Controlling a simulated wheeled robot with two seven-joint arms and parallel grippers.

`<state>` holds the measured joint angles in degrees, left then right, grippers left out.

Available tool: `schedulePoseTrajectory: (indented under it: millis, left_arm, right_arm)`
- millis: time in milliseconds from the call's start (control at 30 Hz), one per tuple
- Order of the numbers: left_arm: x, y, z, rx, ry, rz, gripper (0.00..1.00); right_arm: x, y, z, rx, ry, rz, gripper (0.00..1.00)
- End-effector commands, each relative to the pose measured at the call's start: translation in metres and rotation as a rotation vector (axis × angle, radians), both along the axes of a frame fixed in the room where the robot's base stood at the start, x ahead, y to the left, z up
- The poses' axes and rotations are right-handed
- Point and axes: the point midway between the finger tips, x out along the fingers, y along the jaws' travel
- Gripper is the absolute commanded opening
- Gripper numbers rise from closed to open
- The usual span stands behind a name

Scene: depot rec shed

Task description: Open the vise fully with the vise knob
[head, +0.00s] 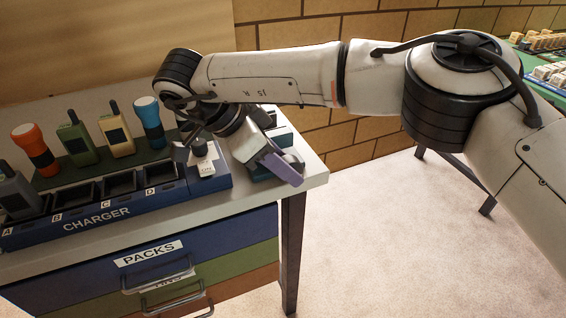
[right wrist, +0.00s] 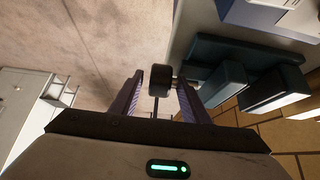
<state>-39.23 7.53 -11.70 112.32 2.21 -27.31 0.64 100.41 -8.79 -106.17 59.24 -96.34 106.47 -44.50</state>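The vise is teal with dark jaws. In the right wrist view the vise (right wrist: 228,68) is at the upper right, and its dark round knob (right wrist: 160,77) sticks out left on a short shaft. My right gripper (right wrist: 160,82) is open, with one purple finger on each side of the knob and a visible gap on both sides. I cannot tell how deep the knob sits between the fingertips. In the head view my right gripper (head: 281,166) is at the table's right end and covers much of the vise. My left gripper is not in view.
A blue charger (head: 120,207) with labelled slots stands left of the vise. Radios and torches, such as a blue torch (head: 150,120), stand behind it. The table's right edge (head: 318,178) is close to my gripper. Drawers (head: 150,262) are below, a brick wall (head: 310,140) behind.

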Motion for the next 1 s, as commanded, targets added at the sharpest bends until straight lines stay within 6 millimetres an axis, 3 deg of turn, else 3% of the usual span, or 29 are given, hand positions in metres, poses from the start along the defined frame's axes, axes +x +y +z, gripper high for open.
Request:
schedulePoseTrajectory:
  millis: [367, 733, 1000]
  left_arm:
    - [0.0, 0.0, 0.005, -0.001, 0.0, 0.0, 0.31]
    - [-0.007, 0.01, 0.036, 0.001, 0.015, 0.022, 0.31]
    - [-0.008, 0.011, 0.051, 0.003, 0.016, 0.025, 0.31]
  right_arm:
    - [-0.001, 0.003, 0.006, 0.001, 0.001, 0.001, 0.43]
    - [-0.013, 0.041, 0.066, 0.0, 0.0, 0.001, 0.43]
    - [-0.018, 0.056, 0.084, 0.001, 0.001, 0.001, 0.43]
